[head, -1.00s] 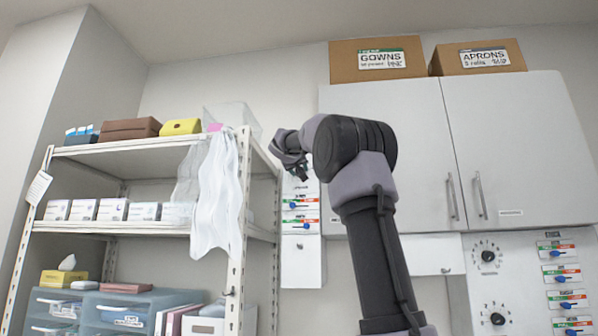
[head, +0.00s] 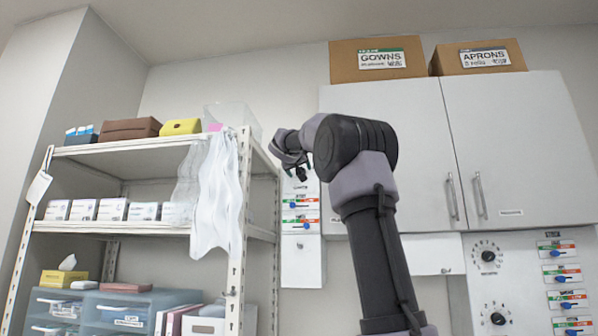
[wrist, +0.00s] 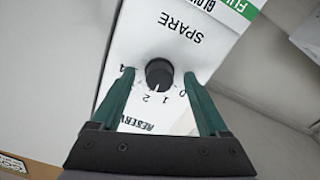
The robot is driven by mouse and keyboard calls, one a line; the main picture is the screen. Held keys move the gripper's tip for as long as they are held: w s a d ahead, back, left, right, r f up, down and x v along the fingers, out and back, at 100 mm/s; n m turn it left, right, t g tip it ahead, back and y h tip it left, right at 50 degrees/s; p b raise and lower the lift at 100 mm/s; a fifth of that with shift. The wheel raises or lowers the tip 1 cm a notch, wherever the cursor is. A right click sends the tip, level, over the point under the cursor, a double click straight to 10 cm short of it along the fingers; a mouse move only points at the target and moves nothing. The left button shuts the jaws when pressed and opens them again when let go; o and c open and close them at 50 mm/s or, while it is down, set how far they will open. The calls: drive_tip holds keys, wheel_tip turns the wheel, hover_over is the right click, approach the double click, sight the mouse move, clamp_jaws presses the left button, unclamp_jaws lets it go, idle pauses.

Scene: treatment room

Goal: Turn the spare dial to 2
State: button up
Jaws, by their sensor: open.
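The spare dial (wrist: 159,73) is a round black knob on a white panel, with SPARE printed upside down above it in the wrist view. Numbers 0, 1 and 2 show below the knob and a 4 to its left. A pale pointer mark on its lower edge faces the 1 and 2 side; I cannot tell exactly where it points. My gripper (wrist: 158,76) is open, with one green finger on each side of the knob and gaps between. In the head view my gripper (head: 293,160) is at the panel (head: 308,258) and hides the knob.
A white cupboard (head: 410,150) is on the right. Below it is another panel (head: 520,270) with dials and blue sliders. Coloured sliders (head: 300,204) sit below my gripper.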

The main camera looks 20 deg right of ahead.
drive_tip(key=v, duration=1)
drive_tip(key=shift+s+a, duration=0.25)
drive_tip(key=s+f+g+y, duration=0.1)
drive_tip(key=s+f+y, duration=0.1)
drive_tip(key=s+f, duration=0.35)
drive_tip(key=s+a+f+g+y, duration=0.1)
drive_tip(key=s+f+g+y, duration=0.1)
drive_tip(key=f, duration=0.7)
drive_tip(key=s+f+g+y, duration=0.1)
drive_tip(key=s+f+y, duration=0.15)
drive_tip(key=f, duration=0.45)
drive_tip(key=s+a+f+g+y, duration=0.1)
drive_tip(key=s+a+f, duration=0.2)
drive_tip(key=s+f, duration=0.3)
drive_tip(key=s+a+f+m+g+y, duration=0.1)
drive_tip(key=s+a+f, duration=0.3)
drive_tip(key=f, duration=0.5)
drive_tip(key=s+a+f+g+y, duration=0.1)
drive_tip(key=s+a+f+y, duration=0.2)
drive_tip(key=s+f, duration=0.5)
drive_tip(key=shift+s+a+g, duration=0.2)
drive_tip(key=shift+a+g, duration=0.2)
drive_tip(key=shift+a, duration=0.3)
